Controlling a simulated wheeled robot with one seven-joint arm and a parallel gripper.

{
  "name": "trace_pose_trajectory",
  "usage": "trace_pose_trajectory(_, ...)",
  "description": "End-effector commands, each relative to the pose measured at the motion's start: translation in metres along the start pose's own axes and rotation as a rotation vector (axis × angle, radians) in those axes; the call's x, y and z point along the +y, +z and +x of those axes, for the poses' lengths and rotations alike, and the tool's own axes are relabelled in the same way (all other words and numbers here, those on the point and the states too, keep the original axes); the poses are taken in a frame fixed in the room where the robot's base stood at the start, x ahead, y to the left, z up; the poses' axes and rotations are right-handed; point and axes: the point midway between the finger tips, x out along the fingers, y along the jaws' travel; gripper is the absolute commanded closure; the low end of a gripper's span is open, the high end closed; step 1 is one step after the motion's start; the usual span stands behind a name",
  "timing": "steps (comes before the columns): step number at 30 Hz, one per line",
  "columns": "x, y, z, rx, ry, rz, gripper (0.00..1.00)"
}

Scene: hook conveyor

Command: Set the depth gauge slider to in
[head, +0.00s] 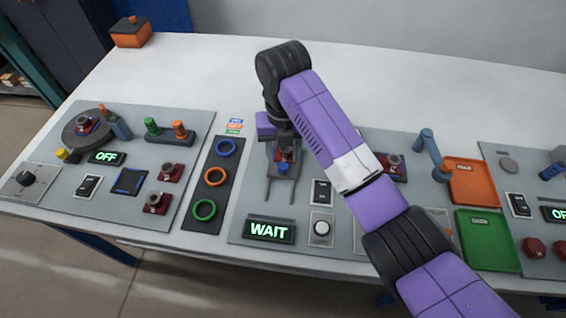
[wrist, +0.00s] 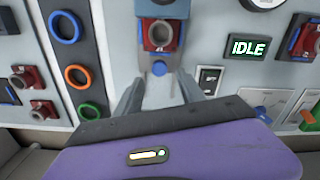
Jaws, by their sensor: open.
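What looks like the depth gauge slider (head: 283,168) is a grey carriage with a blue knob on the central panel, with two rails running toward the front edge. In the wrist view the blue knob (wrist: 160,68) shows in front of a red block with a round socket (wrist: 161,36). My gripper (head: 283,152) is over the carriage, pointing down. In the wrist view my gripper (wrist: 158,88) is open, its grey fingers on either side of the carriage's near end. I cannot tell whether they touch it. No "in" mark is readable.
A WAIT display (head: 268,230), a rocker switch (head: 321,192) and a white button (head: 322,228) are near the slider. Coloured rings (head: 215,177) lie on a dark strip to the left. Orange (head: 474,182) and green (head: 487,240) trays are right. An IDLE display (wrist: 248,47) shows in the wrist view.

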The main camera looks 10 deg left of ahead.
Motion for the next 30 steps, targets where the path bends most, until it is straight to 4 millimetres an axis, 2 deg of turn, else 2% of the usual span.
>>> trace_pose_trajectory(3,0.0,-0.001,0.019,0.004,-0.001,0.0,0.54)
trace_pose_trajectory(9,0.0,0.0,0.042,0.001,0.0,0.001,0.54)
trace_pose_trajectory(13,0.0,0.0,0.049,0.0,0.0,0.001,0.54)
trace_pose_trajectory(20,0.0,0.0,0.05,-0.001,0.0,0.001,0.54)
trace_pose_trajectory(21,0.0,0.0,0.05,-0.001,0.0,0.001,0.55)
trace_pose_trajectory(28,0.0,0.0,0.05,-0.001,0.0,0.002,1.0)
trace_pose_trajectory(30,0.0,0.0,0.05,-0.001,0.0,0.002,1.0)
